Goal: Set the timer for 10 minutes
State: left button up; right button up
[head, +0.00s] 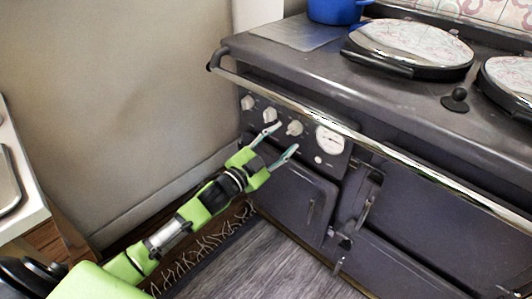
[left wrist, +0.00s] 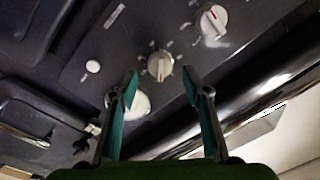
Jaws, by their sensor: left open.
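The timer is not marked clearly enough to tell which control it is. The dark range's control panel carries white knobs, the left one (head: 247,102), the middle one (head: 270,114) and the right one (head: 294,127), plus a round white gauge (head: 330,139). My left gripper (head: 287,138) is open and empty in front of the panel, near the right knob. In the left wrist view, a knob with a red mark (left wrist: 160,65) shows between and just beyond the fingertips (left wrist: 160,82). Another knob (left wrist: 211,20) is farther up. One finger partly hides the gauge (left wrist: 137,106). My right gripper is out of view.
A long metal rail (head: 385,150) runs along the range's front edge, above the panel. Round hob lids (head: 410,45) and a blue pot (head: 337,10) are on top. Oven doors (head: 295,195) are below. A counter (head: 18,190) stands at the left.

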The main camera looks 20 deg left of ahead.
aim_at(291, 133)
pick_arm(q)
jog(key=v, duration=0.8)
jog(key=shift+s, duration=0.4)
